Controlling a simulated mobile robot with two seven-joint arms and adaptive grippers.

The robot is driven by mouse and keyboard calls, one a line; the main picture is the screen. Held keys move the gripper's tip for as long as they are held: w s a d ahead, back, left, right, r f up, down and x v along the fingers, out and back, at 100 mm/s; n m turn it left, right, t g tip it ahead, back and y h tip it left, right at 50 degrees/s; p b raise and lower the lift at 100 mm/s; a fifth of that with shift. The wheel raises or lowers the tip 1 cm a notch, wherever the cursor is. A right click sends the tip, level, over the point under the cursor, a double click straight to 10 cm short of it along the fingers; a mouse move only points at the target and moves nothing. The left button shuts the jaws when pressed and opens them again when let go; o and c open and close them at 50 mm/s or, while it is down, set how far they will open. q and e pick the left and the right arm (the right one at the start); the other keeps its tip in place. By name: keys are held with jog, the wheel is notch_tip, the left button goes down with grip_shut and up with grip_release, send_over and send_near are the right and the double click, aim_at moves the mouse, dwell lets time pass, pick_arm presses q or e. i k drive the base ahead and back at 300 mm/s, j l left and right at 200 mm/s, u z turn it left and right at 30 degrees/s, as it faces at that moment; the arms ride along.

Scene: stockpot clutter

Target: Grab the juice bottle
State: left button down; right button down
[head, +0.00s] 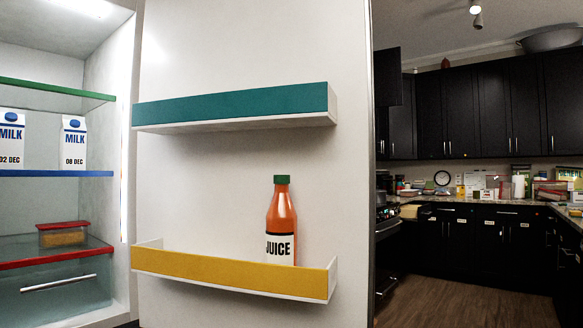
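The juice bottle (281,222) is orange with a green cap and a white label reading JUICE. It stands upright in the yellow-fronted door shelf (230,272), towards the shelf's right end. The shelf's front hides the bottle's base. Neither of my grippers shows in the head view.
A teal-fronted door shelf (235,106) sits above the bottle and looks empty. To the left, the open fridge holds two milk cartons (74,143) and a red-lidded container (63,234). Dark kitchen cabinets (480,105) and open wooden floor (460,292) lie to the right.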

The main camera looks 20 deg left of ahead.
aim_at(282, 217)
jog(key=i+l+z, duration=0.2)
jog(key=i+z, duration=0.2)
jog(key=i+l+z, duration=0.1)
jog(key=i+z, duration=0.7)
jog(key=i+u, duration=0.65)
jog(key=u, duration=0.25)
jog(key=i+l+u, duration=0.25)
jog(key=u, duration=0.25)
jog(key=i+l+u, duration=0.1)
jog(key=u, duration=0.35)
jog(key=i+l+u, duration=0.2)
jog(key=u, duration=0.25)
jog(key=i+l+u, duration=0.1)
jog(key=u, duration=0.35)
jog(key=l+u, duration=0.45)
jog(key=i+l+u, duration=0.1)
jog(key=u, duration=0.35)
jog(key=l+u, duration=0.6)
jog(key=u, duration=0.3)
jog(key=i+j, duration=0.1)
jog(key=j, duration=0.5)
jog(key=j+z, duration=0.2)
jog(key=z, duration=0.2)
jog(key=i+j+z, duration=0.1)
jog(key=j+z, duration=0.15)
jog(key=z, duration=0.15)
jog(key=j+z, duration=0.2)
jog(key=z, duration=0.2)
